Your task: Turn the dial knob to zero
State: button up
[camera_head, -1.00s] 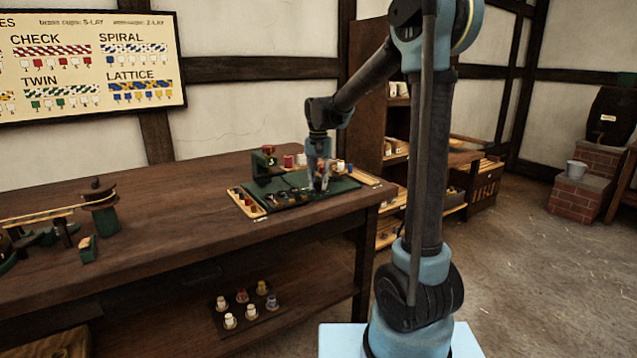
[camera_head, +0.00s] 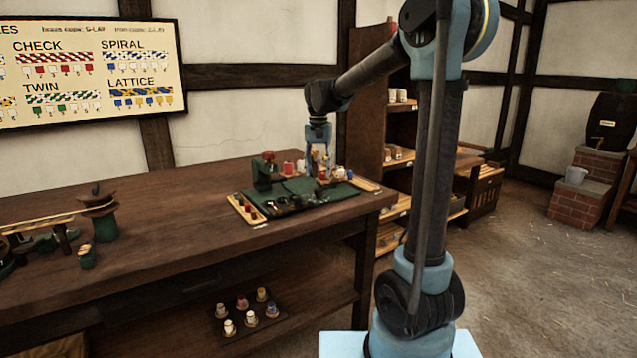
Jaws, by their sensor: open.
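I cannot make out a dial knob for certain at this size. A green device (camera_head: 265,174) with a red top stands at the back left of a dark green mat (camera_head: 338,192) on the wooden bench. Several small dark parts (camera_head: 285,202) lie on the mat's front side, too small to tell apart. My gripper (camera_head: 319,172) points down over the back of the mat, to the right of the green device. It is open, and I see nothing held in it. The gap between its fingertips and the items below is unclear.
A tray of small coloured pieces (camera_head: 245,208) lies left of the mat, and coloured spools (camera_head: 289,168) stand behind it. A green and wooden stand (camera_head: 101,216) is at the bench's left. The bench (camera_head: 170,215) is clear between. A shelf unit (camera_head: 368,100) stands behind.

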jog(key=shift+r, duration=2.55)
jog(key=shift+d, duration=0.1)
jog(key=s+d+f+n+t, duration=0.1)
jog(key=s+d+f, duration=0.2)
jog(key=s+d, duration=0.5)
jog(key=s+d+f, duration=0.4)
jog(key=s+d, duration=0.2)
jog(key=s, duration=0.3)
jog(key=s+d+f, duration=0.3)
jog(key=s+f, duration=0.4)
jog(key=s+d+f+n+t, duration=0.1)
jog(key=s+d+f, duration=0.2)
jog(key=s+f, duration=0.4)
jog(key=shift+s+d+f, duration=0.3)
jog(key=shift+s, duration=0.3)
jog(key=shift+c, duration=0.2)
